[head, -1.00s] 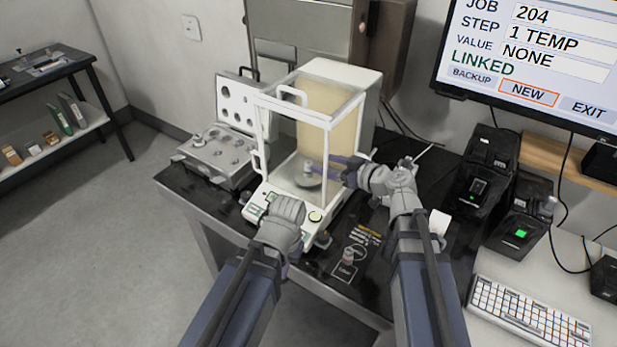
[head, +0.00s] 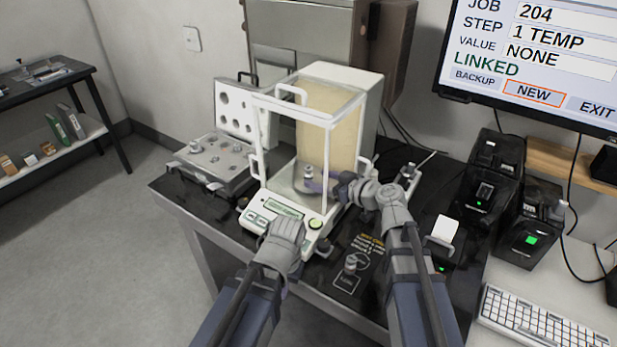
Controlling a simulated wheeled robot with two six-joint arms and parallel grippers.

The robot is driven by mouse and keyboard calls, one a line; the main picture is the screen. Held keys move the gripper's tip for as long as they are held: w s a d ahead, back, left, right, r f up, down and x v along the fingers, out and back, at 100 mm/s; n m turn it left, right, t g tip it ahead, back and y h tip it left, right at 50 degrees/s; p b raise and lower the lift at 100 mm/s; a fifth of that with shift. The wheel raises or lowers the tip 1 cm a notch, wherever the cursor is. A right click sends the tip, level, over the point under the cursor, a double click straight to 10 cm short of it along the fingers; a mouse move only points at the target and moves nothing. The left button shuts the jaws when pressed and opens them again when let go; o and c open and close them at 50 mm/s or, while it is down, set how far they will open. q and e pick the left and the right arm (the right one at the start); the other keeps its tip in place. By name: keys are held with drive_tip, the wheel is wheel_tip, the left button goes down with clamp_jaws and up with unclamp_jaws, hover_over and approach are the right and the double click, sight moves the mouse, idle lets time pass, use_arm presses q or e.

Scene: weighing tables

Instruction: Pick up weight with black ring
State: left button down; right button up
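A small metal weight (head: 308,172) stands on the pan inside the glass-sided balance (head: 329,150). A second small weight (head: 350,263) stands on the printed black mat in front of the balance. Both are too small to tell for sure which has a black ring. My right gripper (head: 318,187) reaches through the balance's right side. Its dark fingers are low, close beside the weight on the pan; I cannot tell whether they touch it or how far apart they are. My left gripper (head: 272,222) is at the balance's front panel, its fingers hidden behind the hand.
An open weight case (head: 212,165) with holes and several weights stands left of the balance. A monitor (head: 535,60), two black printers (head: 492,180) and a keyboard (head: 540,318) are at the right. The balance's white frame and the table's front edge lie close to my arms.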

drive_tip(key=b+x, duration=0.1)
drive_tip(key=x, duration=0.3)
drive_tip(key=shift+w+f, duration=0.15)
drive_tip(key=shift+f, duration=0.05)
drive_tip(key=shift+w+a+f+b, duration=0.1)
drive_tip(key=shift+w+a+b, duration=0.2)
drive_tip(key=shift+a, duration=0.1)
clamp_jaws()
